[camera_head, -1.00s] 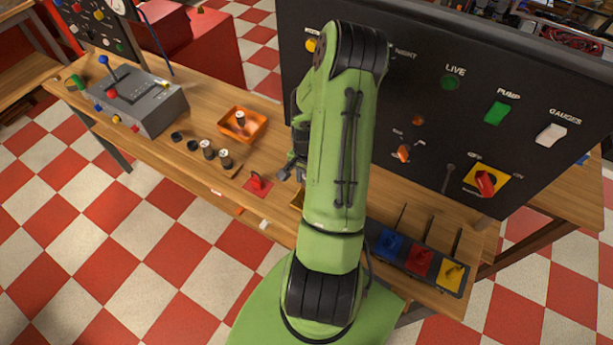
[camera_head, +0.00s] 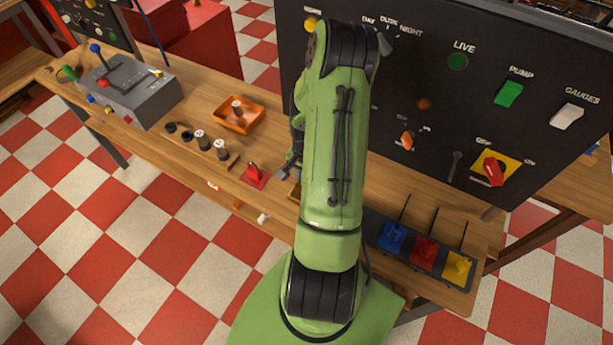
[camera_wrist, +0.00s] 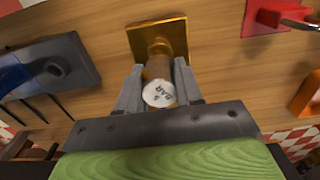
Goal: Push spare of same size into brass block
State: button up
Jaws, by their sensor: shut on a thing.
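In the wrist view my gripper (camera_wrist: 159,92) is shut on a brownish cylindrical spare (camera_wrist: 160,93) with a white lettered cap facing the camera. The cap reads something like "BAR". The spare's far end is in line with the round collar of the square brass block (camera_wrist: 172,27). I cannot tell whether it is in the collar or just short of it. In the head view my arm hides the spare and most of the block. Another stands in an orange tray (camera_head: 221,125).
A red plate with a lever (camera_head: 254,174) lies close left of my gripper. A grey joystick box (camera_head: 150,103) stands farther left. Blue, red and yellow levers (camera_head: 424,252) are on the right. A black switch panel (camera_head: 540,60) rises behind the bench.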

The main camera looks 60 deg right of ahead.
jog(key=shift+f, duration=0.1)
dwell(0.3)
jog(key=shift+f+b, duration=1.3)
jog(key=shift+f, duration=0.05)
jog(key=o, duration=1.1)
notch_tip(320, 180, up, 16)
jog(key=p, duration=0.2)
